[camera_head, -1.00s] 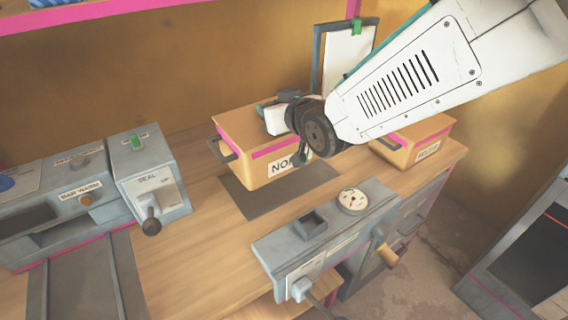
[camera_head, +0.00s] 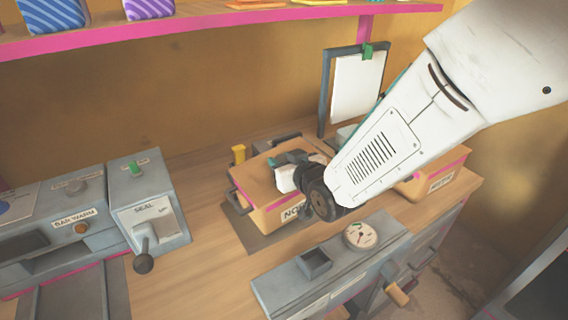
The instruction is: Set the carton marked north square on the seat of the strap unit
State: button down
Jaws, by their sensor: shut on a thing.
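The carton (camera_head: 268,193) is an orange-tan box with a pink stripe and a white label whose visible letters begin "NO". It sits over a dark grey plate (camera_head: 262,241) on the bench, covering most of it; I cannot tell whether its underside touches. My gripper (camera_head: 290,171) is shut on the carton at its top, and my wrist hides the carton's right side and part of the label. Which machine is the strap unit I cannot read; a grey unit with a dial (camera_head: 330,262) stands in front of the carton.
A grey seal unit (camera_head: 150,205) with a lever stands at the left. A second carton (camera_head: 432,180) is at the right, partly behind my arm. A pink-edged shelf (camera_head: 180,38) runs above.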

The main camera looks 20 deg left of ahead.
jog(key=shift+d+f, duration=0.2)
jog(key=shift+f, duration=0.35)
jog(key=c, duration=1.1)
grip_release()
jog(key=shift+s+f, duration=0.1)
jog(key=shift+d, duration=0.1)
jog(key=v, duration=1.1)
jog(key=shift+s+d+r, duration=0.15)
jog(key=shift+d+r, duration=0.05)
jog(key=shift+r, duration=0.25)
